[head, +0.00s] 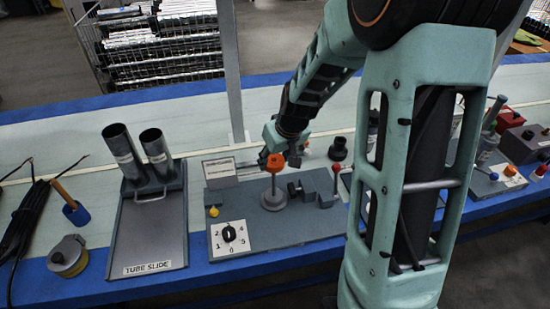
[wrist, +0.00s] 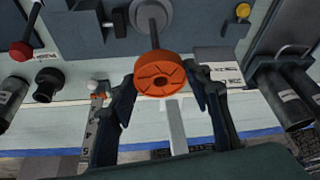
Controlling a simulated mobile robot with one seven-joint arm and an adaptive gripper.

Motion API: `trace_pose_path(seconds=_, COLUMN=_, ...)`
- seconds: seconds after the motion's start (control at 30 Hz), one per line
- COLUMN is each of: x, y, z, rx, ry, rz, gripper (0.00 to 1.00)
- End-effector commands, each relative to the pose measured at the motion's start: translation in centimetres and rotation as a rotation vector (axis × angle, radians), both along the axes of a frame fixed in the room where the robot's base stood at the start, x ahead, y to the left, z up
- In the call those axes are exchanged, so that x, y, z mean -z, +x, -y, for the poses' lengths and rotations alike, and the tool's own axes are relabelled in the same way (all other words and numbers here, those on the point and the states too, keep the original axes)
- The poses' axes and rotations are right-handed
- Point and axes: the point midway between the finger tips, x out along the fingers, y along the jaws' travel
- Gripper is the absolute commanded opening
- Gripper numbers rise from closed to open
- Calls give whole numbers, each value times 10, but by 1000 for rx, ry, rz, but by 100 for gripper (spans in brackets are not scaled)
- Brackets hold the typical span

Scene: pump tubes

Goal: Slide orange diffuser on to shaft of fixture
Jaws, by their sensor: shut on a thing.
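The orange diffuser (head: 276,163) is a round, ribbed disc with a dark centre hole, seen also in the wrist view (wrist: 160,74). My gripper (wrist: 162,80) is shut on it, one finger at each side. In the head view it reaches in from the upper right. The grey fixture (head: 318,214) has an upright shaft (head: 273,184) rising from a round base (head: 273,200). The diffuser is at the shaft's top end, in line with it. In the wrist view the shaft (wrist: 154,38) runs up to the diffuser; whether it has entered the hole is hidden.
A tube slide (head: 150,240) with two metal tubes stands to the left. A red-knobbed lever (head: 336,168) and a dial (head: 229,236) are on the fixture. Other fixtures crowd the right.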

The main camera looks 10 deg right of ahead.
Motion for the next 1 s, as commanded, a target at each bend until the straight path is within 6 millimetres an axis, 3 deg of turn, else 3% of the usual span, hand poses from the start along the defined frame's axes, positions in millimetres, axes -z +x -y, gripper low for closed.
trace_pose_path(seconds=0.27, x=8, y=0, z=0, rx=0, ry=0, rz=0, gripper=23)
trace_pose_path(seconds=0.3, x=7, y=0, z=0, rx=0, ry=0, rz=0, gripper=49)
trace_pose_path(seconds=0.47, x=6, y=0, z=0, rx=0, ry=0, rz=0, gripper=65)
trace_pose_path(seconds=0.77, x=5, y=0, z=0, rx=0, ry=0, rz=1, gripper=65)
trace_pose_path(seconds=1.0, x=-18, y=-8, z=3, rx=2, ry=-1, rz=3, gripper=65)
